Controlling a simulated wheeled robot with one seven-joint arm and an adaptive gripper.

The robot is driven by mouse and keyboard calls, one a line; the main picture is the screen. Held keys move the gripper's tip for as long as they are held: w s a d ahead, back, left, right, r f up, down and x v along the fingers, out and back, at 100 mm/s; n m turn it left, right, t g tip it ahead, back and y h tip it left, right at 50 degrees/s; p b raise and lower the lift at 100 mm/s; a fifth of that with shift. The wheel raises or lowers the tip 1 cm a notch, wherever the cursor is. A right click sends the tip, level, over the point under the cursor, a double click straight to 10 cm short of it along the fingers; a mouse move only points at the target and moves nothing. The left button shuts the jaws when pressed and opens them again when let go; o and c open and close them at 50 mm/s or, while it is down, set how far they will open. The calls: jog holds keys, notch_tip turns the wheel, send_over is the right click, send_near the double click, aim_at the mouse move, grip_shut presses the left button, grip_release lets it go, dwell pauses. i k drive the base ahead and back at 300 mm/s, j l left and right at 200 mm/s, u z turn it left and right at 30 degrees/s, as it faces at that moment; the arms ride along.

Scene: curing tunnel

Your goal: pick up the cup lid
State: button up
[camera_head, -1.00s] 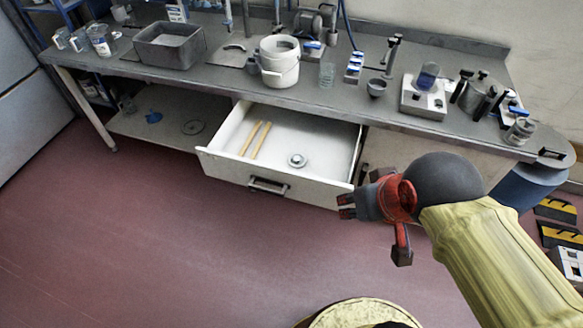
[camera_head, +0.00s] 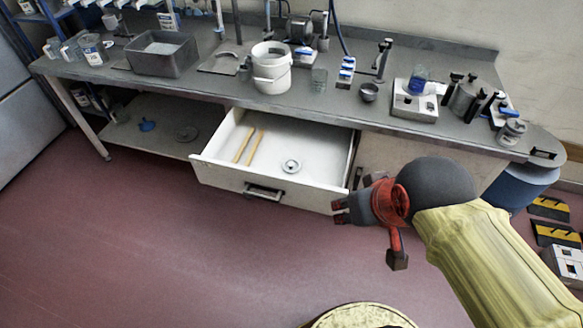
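A small round pale lid with a grey ring at its centre (camera_head: 291,165), which looks like the cup lid, lies flat on the floor of the open white drawer (camera_head: 222,178). It sits right of the middle, apart from the drawer walls. My gripper (camera_head: 336,212) is in front of the drawer's right front corner, to the right of and lower in the picture than the lid. It points left. Its two dark, red-marked fingertips look apart with nothing between them. The lid is fully in sight.
Two wooden sticks (camera_head: 249,146) lie in the drawer's left part. The bench (camera_head: 330,105) above carries a white bucket (camera_head: 272,72), a grey tub (camera_head: 163,57), a small bowl (camera_head: 369,92) and lab devices. The red floor in front of the drawer is clear.

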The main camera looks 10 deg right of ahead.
aim_at(290, 165)
jog(key=i+j+z, duration=0.85)
jog(key=i+j, duration=0.05)
jog(key=i, duration=0.05)
